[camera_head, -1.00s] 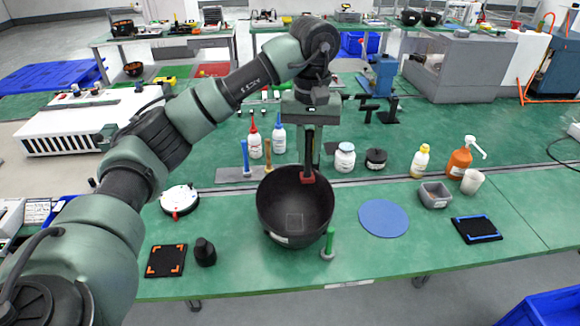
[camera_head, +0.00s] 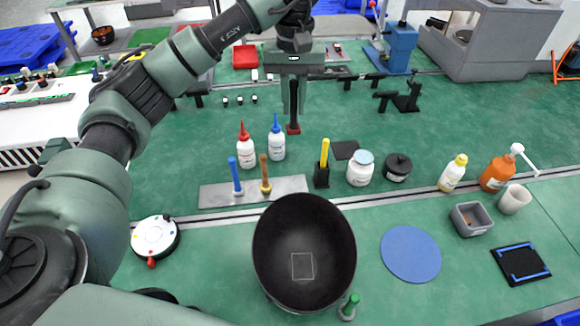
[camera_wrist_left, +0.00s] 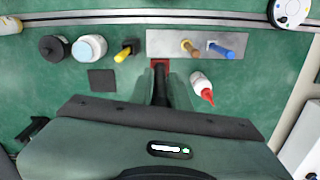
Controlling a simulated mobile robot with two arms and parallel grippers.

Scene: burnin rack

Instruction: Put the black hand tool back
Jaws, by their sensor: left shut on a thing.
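My left gripper (camera_head: 293,108) is shut on the black hand tool (camera_head: 293,116), which hangs upright with its red end down. It is above the green table, behind the two squeeze bottles. In the left wrist view, the tool (camera_wrist_left: 160,88) sticks out between the fingers, with its red end near the metal plate. Whether the red end touches the table I cannot tell. My fingers hide part of the tool. A dark square mat (camera_head: 345,150) lies bare on the table, right of the gripper. My right gripper is not in view.
Red-capped (camera_head: 246,150) and blue-capped (camera_head: 276,140) bottles stand close in front. A metal plate (camera_head: 215,197) holds blue and brown handled tools. A yellow-handled tool stands in a black holder (camera_head: 321,176). A large black bowl (camera_head: 330,265) is nearer. Black stands (camera_head: 405,100) are behind right.

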